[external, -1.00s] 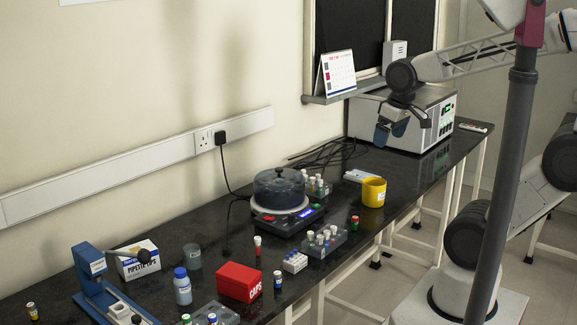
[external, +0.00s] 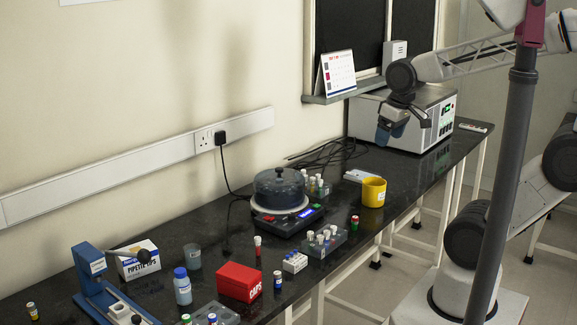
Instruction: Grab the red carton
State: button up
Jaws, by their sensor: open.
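The red carton (external: 239,283), marked CAPS, sits on the black bench near the front, at the lower middle of the external view. My gripper (external: 383,134) is open and empty, raised above the far part of the bench in front of the white instrument box. It is well apart from the carton, far behind it and to its right. Its fingers look dark and small, and the gap between them is hard to make out.

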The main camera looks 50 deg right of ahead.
jog(key=w+a+f+n+t+h, duration=0.1)
jog(key=w+a+f+n+h, duration=0.4)
jog(key=w+a+f+n, duration=0.5)
jog(key=n+t+y, duration=0.3)
jog(key=n+t, duration=0.5)
jog(key=n, duration=1.2)
send_over(255, 282)
jog(key=w+d, duration=0.2)
jog(key=d, duration=1)
notch_tip(255, 282, down, 9)
jog(key=s+a+f+n+y, duration=0.1)
jog(key=s+a+f+n, duration=0.1)
jog(key=a, duration=0.1)
jog(key=s+a+f+n+t+y, duration=0.1)
jog(key=s+a+f+n+y, duration=0.1)
jog(key=a+f+n, duration=0.1)
jog(key=s+a+f+n+y, duration=0.1)
jog(key=s+a+f+n, duration=0.1)
jog(key=a, duration=0.3)
jog(key=shift+a+f+n+t+y, duration=0.2)
jog(key=shift+f+n+t+y, duration=0.15)
jog(key=shift+n, duration=0.25)
jog(key=shift+r, duration=0.1)
jog(key=shift+w, duration=0.1)
jog(key=shift+x, duration=1.25)
